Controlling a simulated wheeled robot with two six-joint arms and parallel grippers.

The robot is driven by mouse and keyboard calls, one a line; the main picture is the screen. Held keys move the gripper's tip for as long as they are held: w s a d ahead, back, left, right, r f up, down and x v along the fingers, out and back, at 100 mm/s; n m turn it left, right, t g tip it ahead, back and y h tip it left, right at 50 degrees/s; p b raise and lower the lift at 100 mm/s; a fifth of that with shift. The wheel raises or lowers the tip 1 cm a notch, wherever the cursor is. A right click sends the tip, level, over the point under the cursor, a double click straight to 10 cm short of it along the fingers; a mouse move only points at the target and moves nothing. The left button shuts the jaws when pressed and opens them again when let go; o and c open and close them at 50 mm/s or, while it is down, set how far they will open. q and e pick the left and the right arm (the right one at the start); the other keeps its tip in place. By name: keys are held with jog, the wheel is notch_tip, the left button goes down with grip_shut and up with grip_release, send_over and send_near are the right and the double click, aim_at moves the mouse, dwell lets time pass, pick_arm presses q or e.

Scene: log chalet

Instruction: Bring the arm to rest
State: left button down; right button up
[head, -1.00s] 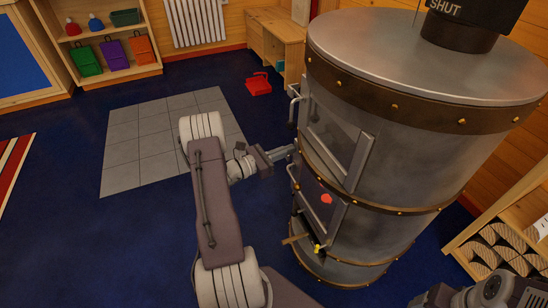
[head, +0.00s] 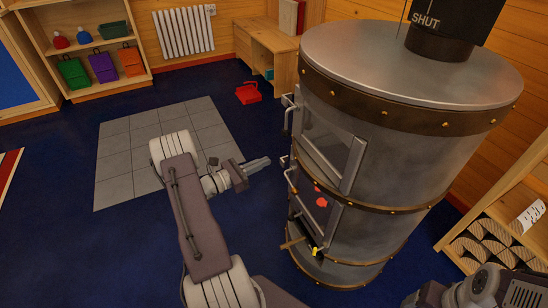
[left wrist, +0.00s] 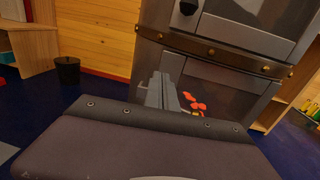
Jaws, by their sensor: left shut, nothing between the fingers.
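My left gripper (head: 260,164) is shut and empty. It is held out in the air just left of the round grey metal stove (head: 400,165), with a gap between the fingertips and the stove. In the left wrist view its shut fingers (left wrist: 160,92) show in front of the stove's lower part (left wrist: 225,85). My left arm (head: 195,210) is bent, with its elbow over the grey floor tiles. Part of my right arm (head: 490,290) shows at the bottom right corner; its fingers are out of sight.
The stove has an upper glazed door (head: 330,145) and a lower door with red marks (head: 321,202). A red container (head: 248,94) stands on the blue floor. Grey tiles (head: 125,160) and floor at left are clear.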

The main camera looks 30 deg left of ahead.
pick_arm(q)
jog(key=v, duration=0.5)
jog(key=shift+a+f+p, duration=0.15)
jog(key=shift+a+p, duration=0.2)
jog(key=shift+p, duration=0.05)
